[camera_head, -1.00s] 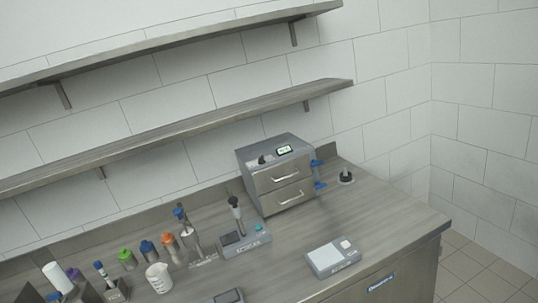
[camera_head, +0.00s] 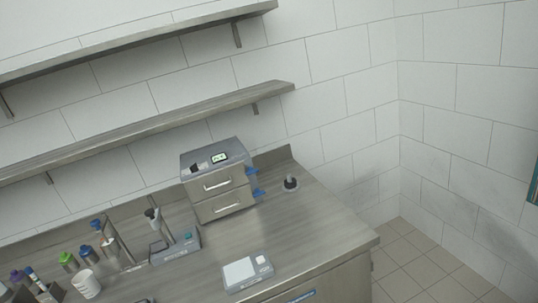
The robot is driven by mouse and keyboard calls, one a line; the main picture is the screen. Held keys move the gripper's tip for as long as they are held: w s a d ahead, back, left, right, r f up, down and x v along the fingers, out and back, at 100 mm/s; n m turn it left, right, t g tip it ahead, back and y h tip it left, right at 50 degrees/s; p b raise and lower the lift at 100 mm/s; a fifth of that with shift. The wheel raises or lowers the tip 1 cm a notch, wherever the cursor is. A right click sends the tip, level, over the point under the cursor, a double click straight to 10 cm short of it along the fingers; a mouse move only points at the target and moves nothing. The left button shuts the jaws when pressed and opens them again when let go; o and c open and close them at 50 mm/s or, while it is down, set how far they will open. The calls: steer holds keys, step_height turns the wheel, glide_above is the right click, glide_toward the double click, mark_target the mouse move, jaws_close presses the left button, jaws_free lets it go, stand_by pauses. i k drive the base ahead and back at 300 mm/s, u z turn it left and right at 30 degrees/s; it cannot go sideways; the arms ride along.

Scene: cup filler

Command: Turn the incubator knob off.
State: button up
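The incubator (camera_head: 217,180) is a grey box with two drawers with pale handles, standing at the back of the bench against the wall. A small lit display (camera_head: 219,158) sits on its sloped upper face. A dark knob (camera_head: 198,168) shows left of the display, too small to tell its setting. Blue parts (camera_head: 256,181) stick out on the incubator's right side. My gripper is not in view, and nothing touches the incubator.
The bench (camera_head: 315,235) is clear right of the incubator, except for a dark round item (camera_head: 291,183). A small scale-like device (camera_head: 247,271) lies at the front. Several coloured-cap bottles and a white beaker (camera_head: 87,283) stand left. Shelves (camera_head: 140,125) hang above.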

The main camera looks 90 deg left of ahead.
mark_target(194, 168)
steer(key=i, duration=1.55)
steer(key=u, duration=3.3)
steer(key=i, duration=1.05)
